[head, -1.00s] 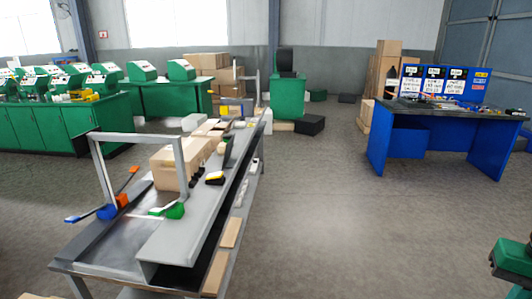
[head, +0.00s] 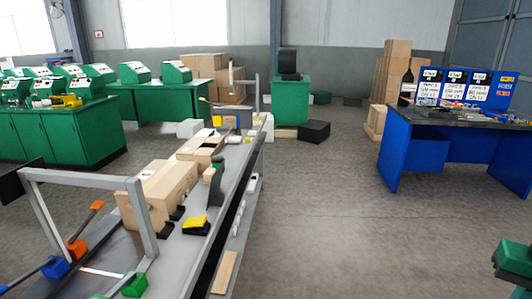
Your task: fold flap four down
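A cardboard box (head: 165,192) lies on the long grey workbench (head: 185,257), just behind a grey metal frame (head: 142,218). A second cardboard box (head: 200,148) sits farther along the bench, and its top looks partly open. I cannot make out numbered flaps on either box, so I cannot tell which is flap four. My gripper is not in view.
Blue, orange and green-ended levers (head: 78,245) stand at the frame's base. A yellow-and-black item (head: 197,226) lies on the bench. A blue desk (head: 425,150) stands right, green cabinets (head: 75,135) left. The floor (head: 320,220) between bench and desk is clear.

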